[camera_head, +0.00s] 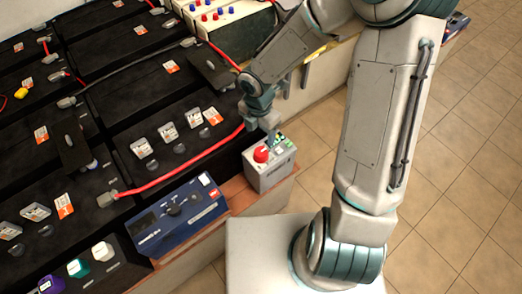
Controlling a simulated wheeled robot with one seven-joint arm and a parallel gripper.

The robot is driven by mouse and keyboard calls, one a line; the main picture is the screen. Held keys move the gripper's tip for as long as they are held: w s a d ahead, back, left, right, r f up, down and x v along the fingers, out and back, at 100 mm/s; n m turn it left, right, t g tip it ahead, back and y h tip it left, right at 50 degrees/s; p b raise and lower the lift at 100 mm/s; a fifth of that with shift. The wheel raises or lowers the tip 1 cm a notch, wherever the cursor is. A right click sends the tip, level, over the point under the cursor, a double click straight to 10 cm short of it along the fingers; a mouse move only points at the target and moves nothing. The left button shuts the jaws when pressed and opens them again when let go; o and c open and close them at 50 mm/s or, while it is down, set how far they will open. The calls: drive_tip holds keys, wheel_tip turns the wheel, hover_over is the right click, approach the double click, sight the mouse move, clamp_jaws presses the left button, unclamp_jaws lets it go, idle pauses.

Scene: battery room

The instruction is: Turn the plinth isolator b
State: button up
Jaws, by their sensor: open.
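A small light grey box (270,177) with a red rotary knob (261,154) on top stands on the reddish plinth edge in the head view. It looks like the plinth isolator; no letter b can be read on it. My gripper (271,138) points down at the back of this box, just behind and to the right of the red knob. The jaws are open, with nothing seen between them. They are small here, and whether they touch the box cannot be told. Small green parts (281,141) show on the box top beside the fingers.
A dark blue unit (178,220) with black knobs sits left of the grey box. Black batteries (115,85) with red and black cables fill the left. A cream panel (235,30) with red and blue knobs stands at the back. Tiled floor (470,150) lies open at right.

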sight(261, 151)
wheel_tip(261, 151, down, 11)
drive_tip(key=b, duration=0.3)
drive_tip(key=shift+s+d+r, duration=0.1)
drive_tip(key=shift+d+r, duration=0.05)
drive_tip(key=shift+r, duration=0.05)
drive_tip(key=c, duration=1)
